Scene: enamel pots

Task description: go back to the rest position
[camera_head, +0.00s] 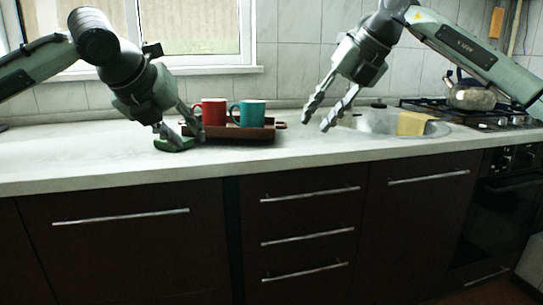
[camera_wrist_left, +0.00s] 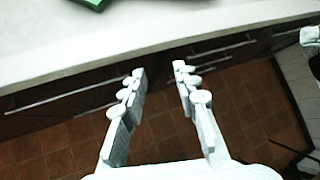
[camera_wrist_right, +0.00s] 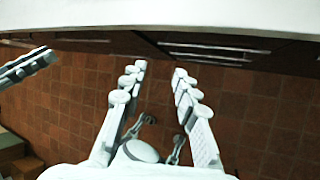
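My left gripper (camera_head: 181,134) is at the left of the head view, in front of the counter's back part in the picture. Its fingers are apart with nothing between them, as the left wrist view (camera_wrist_left: 159,71) shows. My right gripper (camera_head: 317,120) is right of the tray in the head view, fingers pointing down. It is open and empty in the right wrist view (camera_wrist_right: 160,69), over the floor by the counter edge. A green item (camera_head: 173,145) lies on the counter, partly hidden behind my left fingers; its edge shows in the left wrist view (camera_wrist_left: 92,3).
A brown tray (camera_head: 245,134) on the counter (camera_head: 80,160) holds a red mug (camera_head: 213,111) and a teal mug (camera_head: 251,113). A sink (camera_head: 372,122) with a yellow cloth (camera_head: 412,123) and a hob with a kettle (camera_head: 470,97) are at the right. The front left counter is clear.

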